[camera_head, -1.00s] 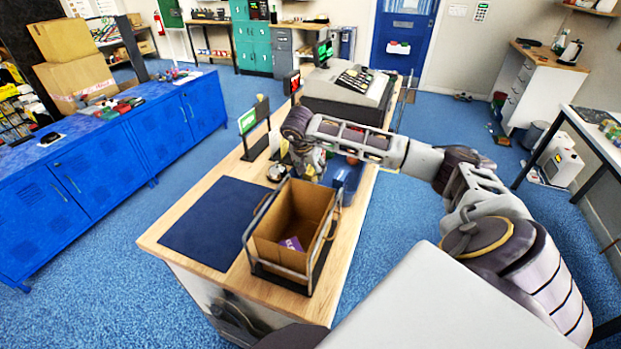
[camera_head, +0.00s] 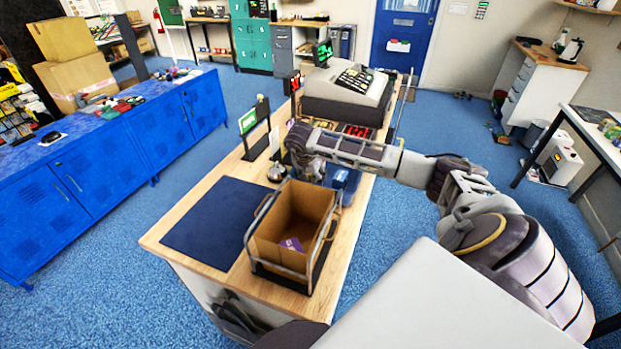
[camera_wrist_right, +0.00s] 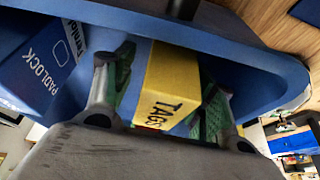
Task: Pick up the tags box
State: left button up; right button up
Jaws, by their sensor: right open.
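The yellow tags box (camera_wrist_right: 168,98), with "TAGS" in black on its face, lies inside a blue tray (camera_wrist_right: 255,58) in the right wrist view. My right gripper (camera_wrist_right: 160,78) is open. Its two green-padded fingers are on either side of the tags box, one left and one right; I cannot tell whether the pads touch it. In the head view my right gripper (camera_head: 308,172) points down over the counter beyond the carton, and the tags box is hidden there behind the arm. My left gripper is not in view.
A blue padlock box (camera_wrist_right: 38,68) is at the left of the tray. An open brown carton (camera_head: 283,240) in a metal frame stands nearer on the counter, with a purple item inside. A dark blue mat (camera_head: 215,222) is clear. A cash register (camera_head: 345,95) stands behind.

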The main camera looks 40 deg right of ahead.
jog(key=c, duration=1.1)
jog(key=shift+r, duration=0.1)
jog(key=shift+r+b, duration=0.7)
jog(key=shift+r, duration=4.25)
